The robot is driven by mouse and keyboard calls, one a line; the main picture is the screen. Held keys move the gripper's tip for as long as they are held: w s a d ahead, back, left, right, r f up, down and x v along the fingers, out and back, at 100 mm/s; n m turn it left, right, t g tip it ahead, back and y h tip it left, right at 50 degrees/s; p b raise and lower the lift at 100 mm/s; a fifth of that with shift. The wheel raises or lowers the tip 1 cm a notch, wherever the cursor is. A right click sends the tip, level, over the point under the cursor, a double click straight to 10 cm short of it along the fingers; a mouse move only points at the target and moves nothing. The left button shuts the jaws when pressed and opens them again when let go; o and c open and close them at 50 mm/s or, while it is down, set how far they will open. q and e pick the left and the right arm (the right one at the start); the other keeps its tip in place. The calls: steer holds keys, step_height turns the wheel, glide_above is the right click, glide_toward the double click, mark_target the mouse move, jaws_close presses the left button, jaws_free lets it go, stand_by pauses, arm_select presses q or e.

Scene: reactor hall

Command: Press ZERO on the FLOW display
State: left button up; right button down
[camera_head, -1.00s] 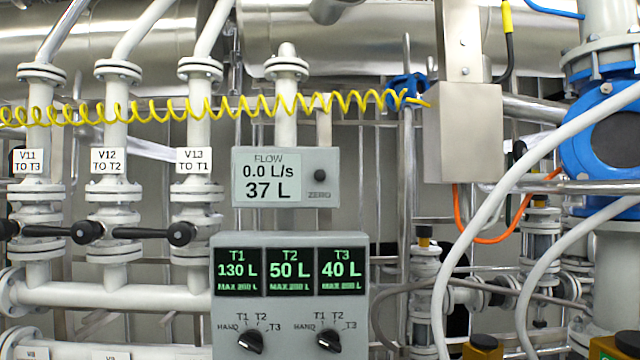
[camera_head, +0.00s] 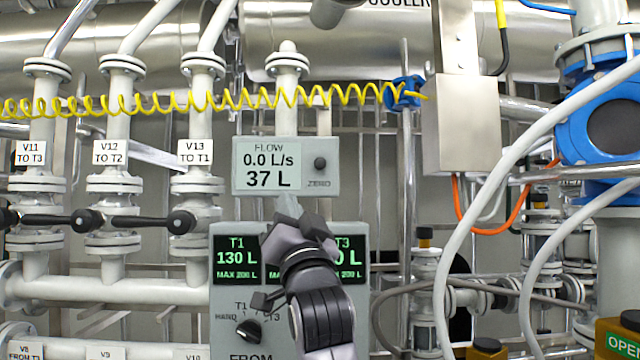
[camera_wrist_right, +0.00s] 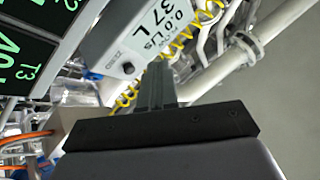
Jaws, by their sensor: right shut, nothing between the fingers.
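The FLOW display (camera_head: 268,188) is a grey box on the pipework that reads 0.0 L/s and 37 L. Its black ZERO button (camera_head: 320,163) sits on its right side, above the word ZERO. My right gripper (camera_head: 288,208) is shut and empty, its tips just below the lower edge of the display, left of and below the button. In the right wrist view the closed fingers (camera_wrist_right: 159,75) point towards the display (camera_wrist_right: 112,38), with the ZERO button (camera_wrist_right: 129,68) to the left of the tips. Whether the fingers touch the box I cannot tell. My left gripper is not in view.
The tank panel (camera_head: 222,310) with T1, T2 and T3 readouts and selector knobs stands below, partly hidden by my right arm. A yellow coiled hose (camera_head: 190,105) runs above the display. Black-handled valves (camera_head: 180,222) are at left. A white hose (camera_head: 470,225) hangs at right.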

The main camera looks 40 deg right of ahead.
mark_target(323, 166)
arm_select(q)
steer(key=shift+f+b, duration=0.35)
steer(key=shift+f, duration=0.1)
arm_select(e)
steer(key=s+d+r+m+h, duration=0.2)
steer(key=s+r+m+h, duration=0.2)
steer(key=s+r, duration=0.2)
steer(key=shift+d+r+m+g+h, duration=0.15)
steer(key=shift+r+m+g+h, duration=0.25)
steer(key=shift+r, duration=0.35)
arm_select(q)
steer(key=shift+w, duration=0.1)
arm_select(e)
steer(key=w+d, duration=0.2)
steer(key=w+d+p, duration=0.1)
steer(key=w+d, duration=0.1)
steer(key=w, duration=0.1)
steer(key=shift+w+d, duration=0.3)
steer(key=shift+d, duration=0.1)
steer(key=shift+w+d, duration=0.35)
steer(key=shift+w, duration=0.05)
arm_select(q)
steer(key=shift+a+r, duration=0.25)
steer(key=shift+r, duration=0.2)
arm_select(e)
steer(key=shift+w+d, duration=0.1)
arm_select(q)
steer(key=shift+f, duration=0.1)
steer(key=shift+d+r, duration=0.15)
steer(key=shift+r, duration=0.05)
